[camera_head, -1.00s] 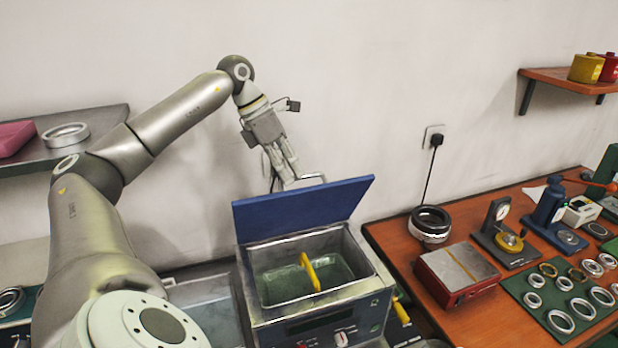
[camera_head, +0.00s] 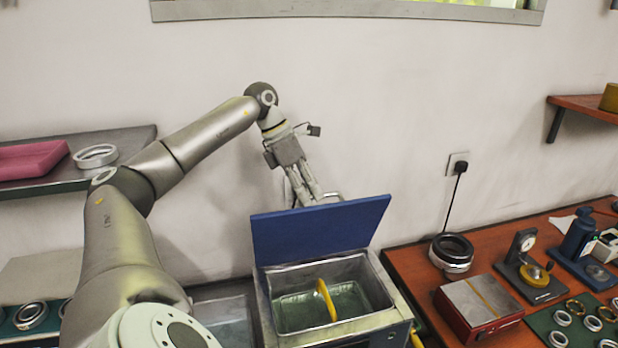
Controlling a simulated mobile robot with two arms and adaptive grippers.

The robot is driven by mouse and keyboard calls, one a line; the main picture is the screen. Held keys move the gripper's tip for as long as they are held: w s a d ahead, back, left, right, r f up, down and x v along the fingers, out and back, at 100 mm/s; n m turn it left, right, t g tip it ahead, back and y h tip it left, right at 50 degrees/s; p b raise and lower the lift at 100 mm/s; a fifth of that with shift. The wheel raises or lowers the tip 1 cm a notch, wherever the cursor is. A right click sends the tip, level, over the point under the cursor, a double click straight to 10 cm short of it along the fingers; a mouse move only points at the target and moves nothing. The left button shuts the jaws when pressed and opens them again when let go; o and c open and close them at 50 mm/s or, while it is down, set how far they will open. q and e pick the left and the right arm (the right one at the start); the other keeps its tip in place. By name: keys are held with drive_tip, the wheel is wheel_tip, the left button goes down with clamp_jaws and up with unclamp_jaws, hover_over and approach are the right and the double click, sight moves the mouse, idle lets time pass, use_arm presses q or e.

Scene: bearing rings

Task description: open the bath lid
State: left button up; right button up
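The bath (camera_head: 387,318) is a metal box with an open top. Its blue lid (camera_head: 318,231) stands raised along the back edge, tilted up toward the wall, so the inside shows. A wire basket (camera_head: 290,312) with a yellow handle (camera_head: 327,300) sits inside. My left gripper (camera_head: 306,201) points down behind the lid's top edge, beside the lid's metal handle (camera_head: 331,198). The fingertips are partly hidden by the lid, and I cannot tell whether they grip the handle. My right gripper is not in view.
A wooden bench (camera_head: 408,266) at the right holds a black-and-silver ring stack (camera_head: 452,253), a red box (camera_head: 478,307), a dial gauge (camera_head: 527,262) and several rings. A shelf at the left holds a pink tray (camera_head: 32,160) and a ring (camera_head: 96,155).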

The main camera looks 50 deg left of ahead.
use_arm(q)
drive_tip(key=shift+a+f, duration=0.25)
drive_tip(key=shift+f, duration=0.15)
drive_tip(key=shift+s+r, duration=0.1)
drive_tip(key=v, duration=1.2)
drive_tip(key=shift+w+d, duration=0.2)
drive_tip(key=shift+w, duration=0.05)
drive_tip(key=shift+s+r, duration=0.1)
drive_tip(key=shift+r, duration=0.1)
idle(0.6)
